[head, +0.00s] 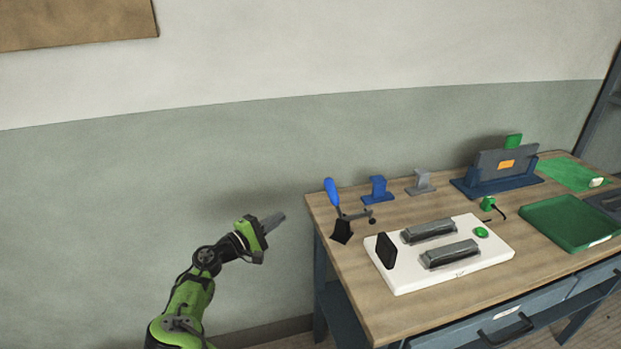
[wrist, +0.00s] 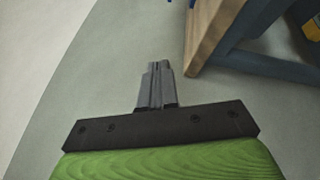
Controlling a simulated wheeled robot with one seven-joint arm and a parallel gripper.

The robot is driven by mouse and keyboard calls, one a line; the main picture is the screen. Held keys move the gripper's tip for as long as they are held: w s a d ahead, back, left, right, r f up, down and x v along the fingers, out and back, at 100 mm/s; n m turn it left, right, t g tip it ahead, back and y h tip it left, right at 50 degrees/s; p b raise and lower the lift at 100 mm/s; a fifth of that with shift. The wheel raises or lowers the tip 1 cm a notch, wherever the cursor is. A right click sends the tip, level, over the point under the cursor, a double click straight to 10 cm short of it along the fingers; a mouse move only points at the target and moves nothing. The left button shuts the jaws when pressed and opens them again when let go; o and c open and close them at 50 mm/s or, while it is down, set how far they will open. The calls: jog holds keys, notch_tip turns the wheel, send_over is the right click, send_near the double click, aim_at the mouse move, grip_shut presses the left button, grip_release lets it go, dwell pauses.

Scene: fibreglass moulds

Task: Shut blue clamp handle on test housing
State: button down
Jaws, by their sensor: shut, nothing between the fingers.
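The blue clamp handle (head: 332,191) stands nearly upright, leaning slightly left, at the left end of the wooden table. It rises from a dark clamp with a black base (head: 341,232) and a metal arm (head: 357,215) reaching right. I cannot tell for sure which object is the test housing; a white plate (head: 405,284) with two grey blocks lies right of the clamp. My gripper (head: 280,217) is shut and empty, left of the table and apart from the clamp. In the wrist view its closed fingers (wrist: 157,72) show beside the table corner. The clamp is out of the wrist view.
The table (head: 376,325) has its left edge near my gripper. Behind the plate stand a blue bracket (head: 377,189) and a grey bracket (head: 420,182). A blue fixture (head: 490,186), a green tray (head: 565,226) and a green mat (head: 570,173) are further right. Free air surrounds my gripper.

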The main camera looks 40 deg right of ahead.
jog(key=s+a+r+g, duration=0.1)
jog(key=a+r+g, duration=0.15)
jog(key=r, duration=0.25)
jog(key=b, duration=0.1)
send_near(326, 188)
jog(key=w+d+f, duration=0.2)
jog(key=w+d, duration=0.1)
jog(key=d, duration=0.1)
jog(key=shift+m+h, duration=0.3)
jog(key=shift+m, duration=0.1)
jog(key=s+d, duration=0.1)
jog(key=s+d+r, duration=0.1)
jog(key=s+d, duration=0.1)
jog(key=shift+d+r, duration=0.1)
jog(key=shift+s+r+m, duration=0.25)
jog(key=shift+r+m, duration=0.1)
jog(key=shift+m, duration=0.05)
jog(key=s+m, duration=0.1)
jog(key=s+r+m+y, duration=0.1)
jog(key=s+m, duration=0.1)
jog(key=shift+d+r+m+y+p, duration=0.3)
jog(key=shift+m+y, duration=0.1)
